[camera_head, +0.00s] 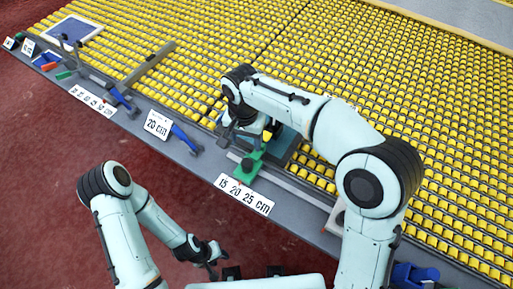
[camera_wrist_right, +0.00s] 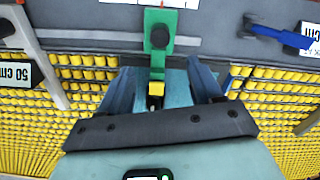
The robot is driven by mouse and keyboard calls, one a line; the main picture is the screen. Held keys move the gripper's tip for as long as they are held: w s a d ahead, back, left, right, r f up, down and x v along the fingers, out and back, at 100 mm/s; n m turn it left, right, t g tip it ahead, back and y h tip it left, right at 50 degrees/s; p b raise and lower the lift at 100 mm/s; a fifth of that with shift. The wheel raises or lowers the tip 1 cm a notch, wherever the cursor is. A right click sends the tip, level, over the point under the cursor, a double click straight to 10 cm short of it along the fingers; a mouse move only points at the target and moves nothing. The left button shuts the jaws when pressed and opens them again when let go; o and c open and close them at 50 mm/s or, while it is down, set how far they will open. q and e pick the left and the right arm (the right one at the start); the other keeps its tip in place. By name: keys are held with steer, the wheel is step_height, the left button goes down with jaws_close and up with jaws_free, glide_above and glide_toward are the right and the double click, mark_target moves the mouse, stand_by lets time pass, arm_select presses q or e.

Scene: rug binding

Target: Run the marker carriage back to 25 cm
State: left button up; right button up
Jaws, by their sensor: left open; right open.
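The marker carriage (camera_head: 251,165) is a green piece with a dark knob, on the pale rail behind the "15 20 25 cm" label (camera_head: 244,195). It sits near the label's left part; I cannot read its exact mark. My left gripper (camera_head: 213,256) is open, low over the red floor, away from the carriage.
The grey bench edge carries other labels, such as "20 cm" (camera_head: 157,124), with blue-handled tools (camera_head: 186,139) beside them. A grey bar (camera_head: 148,64) lies farther left. Yellow tufted rug (camera_head: 330,50) fills the back. The rail (camera_head: 300,190) runs right from the carriage.

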mark_target(247, 161)
step_height(247, 161, down, 12)
steer(key=shift+f+b, duration=0.15)
steer(key=shift+b, duration=0.35)
arm_select(q)
steer(key=shift+s+f, duration=0.45)
steer(key=shift+f, duration=0.25)
arm_select(e)
steer(key=shift+f, duration=0.55)
